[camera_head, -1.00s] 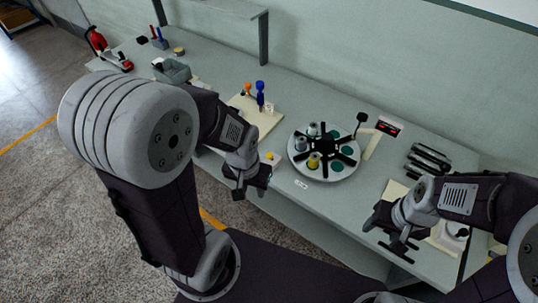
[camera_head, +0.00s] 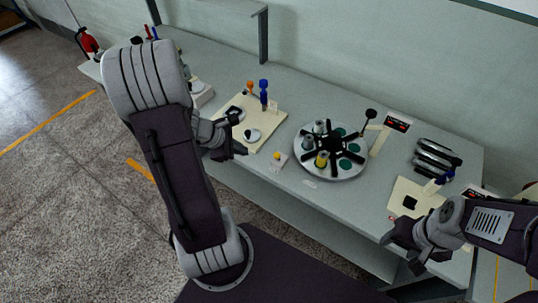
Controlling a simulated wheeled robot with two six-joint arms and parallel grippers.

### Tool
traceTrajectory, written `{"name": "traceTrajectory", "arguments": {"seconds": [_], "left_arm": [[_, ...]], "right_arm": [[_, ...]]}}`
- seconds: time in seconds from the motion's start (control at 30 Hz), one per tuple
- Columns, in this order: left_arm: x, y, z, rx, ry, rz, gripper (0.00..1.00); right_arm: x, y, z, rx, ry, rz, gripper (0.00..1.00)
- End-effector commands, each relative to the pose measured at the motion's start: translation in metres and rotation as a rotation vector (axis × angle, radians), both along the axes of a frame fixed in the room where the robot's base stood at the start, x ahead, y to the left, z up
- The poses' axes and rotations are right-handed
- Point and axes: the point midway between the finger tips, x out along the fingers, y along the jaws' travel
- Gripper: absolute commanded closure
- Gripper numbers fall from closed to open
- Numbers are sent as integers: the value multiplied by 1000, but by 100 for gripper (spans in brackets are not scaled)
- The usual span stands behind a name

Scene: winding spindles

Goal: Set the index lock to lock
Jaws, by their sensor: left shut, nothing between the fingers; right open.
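A round grey turntable (camera_head: 301,163) stands on the bench with a black spoked hub, cups and green spots. A black-knobbed lever (camera_head: 369,115) stands at its back right, by a cream bracket (camera_head: 380,140). At its left, a cream plate (camera_head: 270,122) carries an orange-topped handle (camera_head: 250,86), a blue handle (camera_head: 263,92) and a white round piece with a black part (camera_head: 252,135). No readable label tells which is the index lock. My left gripper (camera_head: 236,149) is shut and empty by this plate's left front edge. My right gripper (camera_head: 402,247) is open and empty at the bench's front right.
A small box with a yellow button (camera_head: 277,157) sits between the plate and turntable.

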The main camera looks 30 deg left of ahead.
Motion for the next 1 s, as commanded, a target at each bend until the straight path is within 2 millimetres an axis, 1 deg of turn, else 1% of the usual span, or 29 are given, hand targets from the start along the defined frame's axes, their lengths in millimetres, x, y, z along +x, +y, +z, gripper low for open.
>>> {"name": "traceTrajectory", "arguments": {"seconds": [0.1, 0.3, 0.4, 0.47, 0.57, 0.9, 0.97, 1.0], "left_arm": [[-3, 5, 0, 0, 0, 17, 100], [-3, 5, 0, 1, 0, 14, 100], [-1, 3, -4, 2, 1, 11, 100], [3, 2, -10, 0, 1, 12, 100], [11, -3, -27, 0, 3, 10, 100], [46, -20, -90, 1, 3, 9, 100], [53, -29, -80, 3, 0, 6, 100], [56, -35, -78, 2, 1, 6, 100]], "right_arm": [[0, 0, 0, 0, 0, 0, 45], [0, 0, 0, 0, 0, 0, 45], [0, 0, -2, 0, 0, 0, 45], [0, 0, -5, 0, 0, 0, 45], [0, 0, -12, 0, 0, 0, 45], [0, 0, -35, 0, 0, 0, 45], [0, 0, -26, 0, 0, 0, 45], [0, 0, -24, 0, 0, 0, 45]]}}
